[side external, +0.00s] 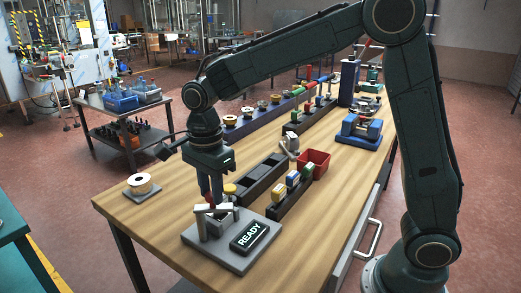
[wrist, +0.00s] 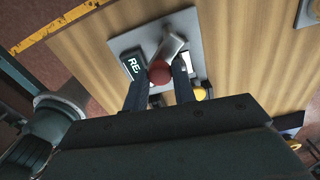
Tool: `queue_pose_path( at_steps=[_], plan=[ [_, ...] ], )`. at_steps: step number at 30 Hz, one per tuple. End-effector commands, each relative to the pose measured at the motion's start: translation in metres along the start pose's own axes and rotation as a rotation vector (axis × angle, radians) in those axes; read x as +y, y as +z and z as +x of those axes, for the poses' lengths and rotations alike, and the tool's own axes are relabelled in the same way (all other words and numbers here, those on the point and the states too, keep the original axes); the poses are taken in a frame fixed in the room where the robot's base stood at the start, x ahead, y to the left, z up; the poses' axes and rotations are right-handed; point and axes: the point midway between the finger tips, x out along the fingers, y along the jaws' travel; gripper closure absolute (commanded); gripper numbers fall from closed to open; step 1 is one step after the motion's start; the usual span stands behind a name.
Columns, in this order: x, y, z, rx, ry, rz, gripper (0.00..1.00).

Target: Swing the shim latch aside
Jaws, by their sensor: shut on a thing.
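A grey plate (side external: 240,262) at the near end of the bench carries a fixture with a metal bar (side external: 216,209) across its top and a black "READY" display (side external: 250,236). My gripper (side external: 211,203) points down over the fixture. In the wrist view my gripper (wrist: 162,72) has its fingers on both sides of a red knob (wrist: 160,72) and is shut on it. A grey metal latch piece (wrist: 172,45) reaches away from the knob over the plate (wrist: 200,40). The display (wrist: 132,63) is left of the knob. The fingers hide part of the fixture.
A yellow-topped part (side external: 230,188) stands close behind the fixture. A spool (side external: 140,183) sits on a pad to the left. Dark racks (side external: 262,178), a red bin (side external: 314,162) and a blue fixture (side external: 359,131) stand farther back. The bench right of the plate is clear.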

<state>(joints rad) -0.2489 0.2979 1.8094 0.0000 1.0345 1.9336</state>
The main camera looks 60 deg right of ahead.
Motion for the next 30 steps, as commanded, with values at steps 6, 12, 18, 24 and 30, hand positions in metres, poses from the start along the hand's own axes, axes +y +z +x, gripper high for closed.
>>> queue_pose_path(
  at_steps=[6, 12, 18, 24, 30],
  plan=[
    [0.004, 0.005, -0.001, -0.001, -0.002, 0.205, 1.00],
    [0.006, 0.010, -0.001, -0.001, -0.002, 0.390, 1.00],
    [0.008, 0.015, -0.001, -0.001, -0.002, 0.542, 1.00],
    [0.008, 0.018, -0.001, -0.002, -0.002, 0.641, 1.00],
    [0.008, 0.019, -0.001, -0.002, -0.002, 0.681, 1.00]
  ],
)
